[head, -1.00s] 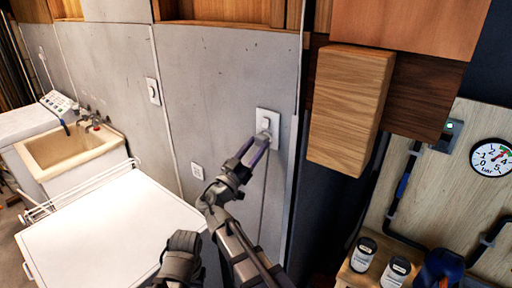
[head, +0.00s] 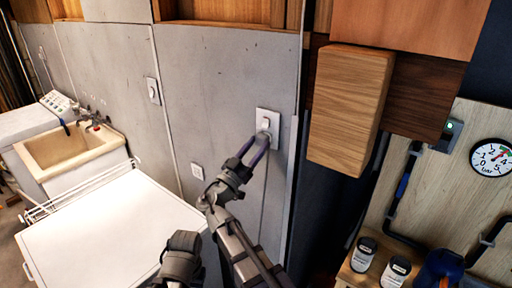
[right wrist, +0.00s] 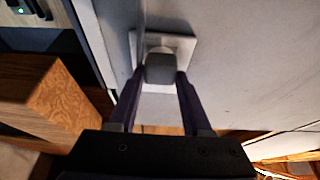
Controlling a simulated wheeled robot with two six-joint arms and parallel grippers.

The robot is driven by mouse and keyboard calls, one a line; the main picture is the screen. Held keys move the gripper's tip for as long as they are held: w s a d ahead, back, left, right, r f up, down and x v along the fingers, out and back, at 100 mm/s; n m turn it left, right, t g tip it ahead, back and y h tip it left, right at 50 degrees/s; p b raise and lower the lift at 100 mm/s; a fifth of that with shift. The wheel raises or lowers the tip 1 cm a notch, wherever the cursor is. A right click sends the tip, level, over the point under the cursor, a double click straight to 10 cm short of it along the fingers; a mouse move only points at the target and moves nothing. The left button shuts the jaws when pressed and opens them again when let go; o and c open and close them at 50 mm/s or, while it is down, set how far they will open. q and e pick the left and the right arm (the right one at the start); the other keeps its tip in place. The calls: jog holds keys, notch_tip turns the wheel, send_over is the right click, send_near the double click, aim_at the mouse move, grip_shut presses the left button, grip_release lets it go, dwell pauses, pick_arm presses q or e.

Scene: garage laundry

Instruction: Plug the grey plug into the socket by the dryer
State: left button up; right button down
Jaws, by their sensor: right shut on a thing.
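The grey plug (right wrist: 160,68) is between the two fingers of my right gripper (right wrist: 162,85), which is shut on it. In the right wrist view the plug is in front of a pale wall socket plate (right wrist: 185,43) and overlaps it; whether its pins are in is hidden. In the head view the right gripper (head: 262,143) reaches up to the socket plate (head: 275,118) on the grey wall, with its tips at the plate. A thin cord (head: 263,205) hangs down the wall below. My left gripper's fingers do not show.
A white-topped appliance (head: 110,235) stands at lower left, with a sink (head: 70,145) behind it. Other wall plates are at left (head: 152,90) and lower down (head: 197,172). A wooden box (head: 350,105) juts out right of the socket. Jars (head: 363,254) stand at lower right.

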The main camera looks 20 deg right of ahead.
jog(key=shift+w+d, duration=0.3)
jog(key=shift+d, duration=0.05)
jog(key=shift+c, duration=1.3)
grip_release()
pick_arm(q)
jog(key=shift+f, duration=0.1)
pick_arm(e)
jog(key=shift+s+a+f, duration=0.1)
